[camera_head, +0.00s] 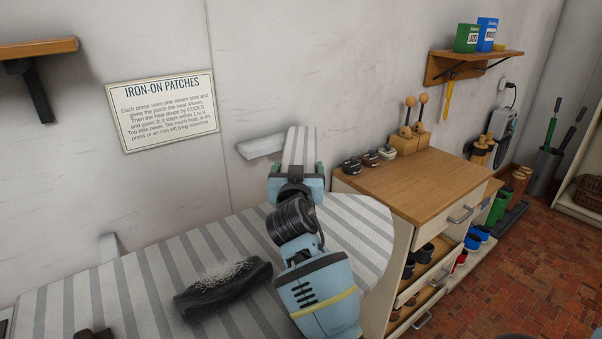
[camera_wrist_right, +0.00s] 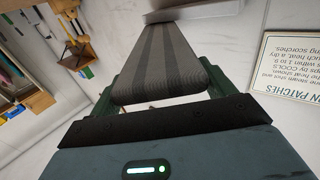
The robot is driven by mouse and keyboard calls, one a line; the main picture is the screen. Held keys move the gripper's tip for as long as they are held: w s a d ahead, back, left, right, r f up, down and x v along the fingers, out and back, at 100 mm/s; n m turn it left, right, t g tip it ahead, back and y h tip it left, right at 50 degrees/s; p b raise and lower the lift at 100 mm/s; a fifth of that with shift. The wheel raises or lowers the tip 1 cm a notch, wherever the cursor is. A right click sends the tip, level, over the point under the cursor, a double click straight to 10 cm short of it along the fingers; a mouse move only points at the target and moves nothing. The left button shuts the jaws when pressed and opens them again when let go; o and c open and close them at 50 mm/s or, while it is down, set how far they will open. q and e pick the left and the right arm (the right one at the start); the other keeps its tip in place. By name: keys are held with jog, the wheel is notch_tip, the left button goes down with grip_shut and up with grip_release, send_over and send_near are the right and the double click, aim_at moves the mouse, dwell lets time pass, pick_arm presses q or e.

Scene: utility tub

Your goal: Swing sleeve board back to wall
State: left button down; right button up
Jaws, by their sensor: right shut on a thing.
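The sleeve board (camera_head: 300,146) is a narrow striped board standing out near the wall. Its far end is by a white wall bracket (camera_head: 260,147); whether they join is hidden. My right gripper (camera_head: 297,172) is shut on the near end of the sleeve board, with a green finger on each side. In the right wrist view the sleeve board (camera_wrist_right: 165,55) runs away between the green fingers of the right gripper (camera_wrist_right: 165,82) toward a pale bracket (camera_wrist_right: 190,10).
The large striped ironing board (camera_head: 205,255) lies below my right arm, with a dark fuzzy roll (camera_head: 222,290) on it. A wooden-topped cabinet (camera_head: 425,180) with open drawers stands to the right. A sign (camera_head: 163,110) and a wooden shelf (camera_head: 40,48) are on the wall.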

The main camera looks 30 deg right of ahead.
jog(key=o, duration=1.3)
jog(key=v, duration=0.7)
jog(key=shift+s+a+b, duration=0.3)
